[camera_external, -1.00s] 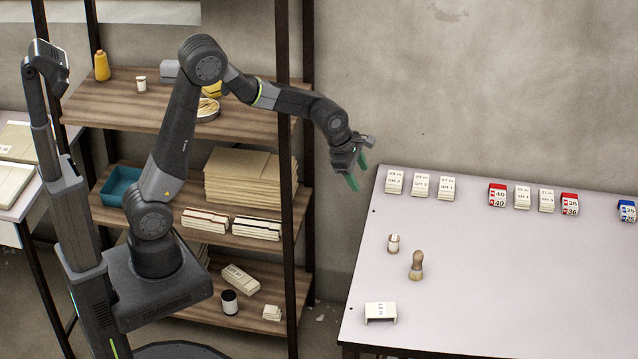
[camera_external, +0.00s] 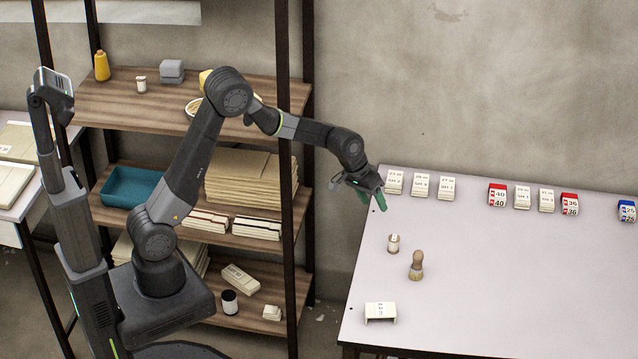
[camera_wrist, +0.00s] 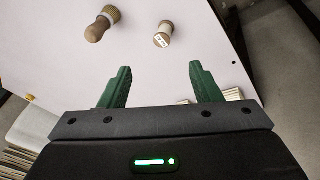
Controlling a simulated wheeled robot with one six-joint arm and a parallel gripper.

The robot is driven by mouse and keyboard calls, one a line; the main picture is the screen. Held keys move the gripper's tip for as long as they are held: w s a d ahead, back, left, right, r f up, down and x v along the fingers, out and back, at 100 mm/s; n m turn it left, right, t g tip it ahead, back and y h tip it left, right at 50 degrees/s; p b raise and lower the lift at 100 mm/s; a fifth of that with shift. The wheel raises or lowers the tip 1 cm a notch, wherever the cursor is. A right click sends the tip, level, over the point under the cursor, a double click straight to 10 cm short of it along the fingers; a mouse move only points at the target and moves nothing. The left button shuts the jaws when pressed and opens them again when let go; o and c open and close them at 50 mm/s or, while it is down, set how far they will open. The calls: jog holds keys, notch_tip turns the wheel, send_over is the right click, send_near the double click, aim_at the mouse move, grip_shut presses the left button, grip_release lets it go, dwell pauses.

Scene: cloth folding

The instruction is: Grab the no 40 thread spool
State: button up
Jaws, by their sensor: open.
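A small pale spool-like cylinder (camera_external: 393,243) with a label stands on the table near its left side. It also shows in the wrist view (camera_wrist: 162,36), beyond and between my fingertips; I cannot read its number. A red and white block (camera_external: 497,195) marked 40 stands in the back row. My gripper (camera_external: 376,201) has green fingers and is above the table's back left corner, behind the cylinder and apart from it. In the wrist view my gripper (camera_wrist: 160,68) is open and empty.
A white holder (camera_external: 380,312) is near the front of the table (camera_external: 500,290). Several labelled blocks line the back. The table's middle and right are clear. A shelf rack (camera_external: 285,200) stands to the left.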

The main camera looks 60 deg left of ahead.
aim_at(393, 238)
jog(key=w+f+m, duration=0.1)
jog(key=f+m, duration=0.2)
jog(key=f, duration=0.1)
jog(key=w+d+f+m+b, duration=0.1)
jog(key=w+f+m, duration=0.1)
jog(key=f+m, duration=0.1)
jog(key=w+d+f+m, duration=0.1)
jog(key=f+m, duration=0.2)
jog(key=f, duration=0.2)
jog(key=shift+w+f+b, duration=0.25)
jog(key=shift+w+b, duration=0.1)
jog(key=shift+b, duration=0.05)
jog(key=shift+w+p+x, duration=0.1)
jog(key=shift+p+x, duration=0.2)
jog(key=shift+x, duration=1.05)
jog(key=shift+w+p+x, duration=0.15)
jog(key=shift+p+x, duration=0.15)
jog(key=shift+x, duration=1)
jog(key=shift+h, duration=0.3)
jog(key=c, duration=1.1)
